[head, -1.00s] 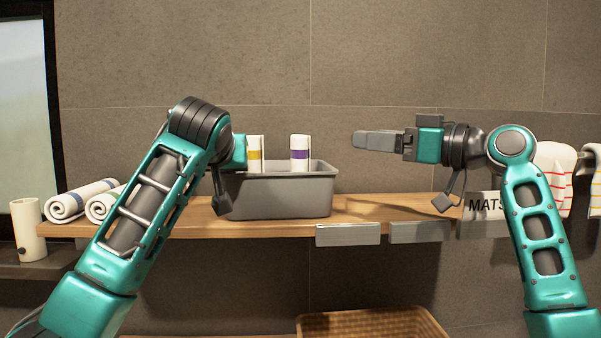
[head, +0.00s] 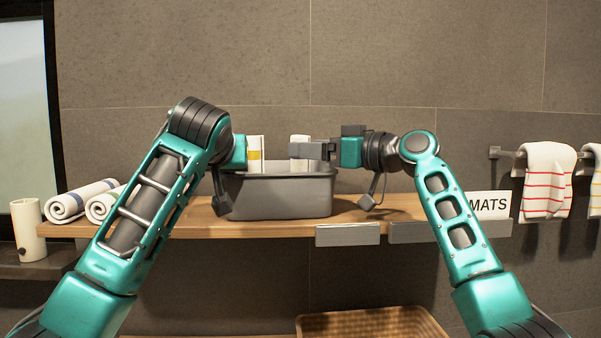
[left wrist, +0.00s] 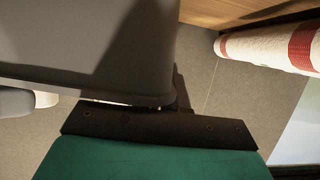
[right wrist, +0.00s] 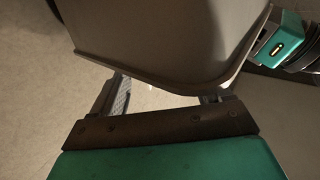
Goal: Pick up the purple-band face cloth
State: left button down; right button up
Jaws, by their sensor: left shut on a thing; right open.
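The purple-band face cloth (head: 299,139) stands upright in the grey bin (head: 275,197) on the shelf. Only its white upper part shows; its band is hidden. My right gripper (head: 312,151) is open, level, and reaches in from the right over the bin. Its near finger covers the cloth's band; whether the far finger is behind the cloth is hidden. In the right wrist view, the bin wall (right wrist: 165,45) hides the fingertips. My left gripper (head: 238,155) is shut at the bin's left end, seemingly on its rim; its fingers are largely hidden.
A yellow-band cloth (head: 256,150) stands in the bin beside my left gripper. Rolled towels (head: 78,200) lie at the shelf's left end. A MATS sign (head: 488,204) is at the right. Striped towels (head: 546,180) hang beyond it. A wicker basket (head: 370,325) is below.

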jog(key=shift+x, duration=0.8)
jog(key=c, duration=1.1)
notch_tip(320, 180, up, 14)
pick_arm(q)
jog(key=c, duration=1.1)
grip_release()
pick_arm(e)
jog(key=s, duration=1.6)
jog(key=shift+f, duration=0.2)
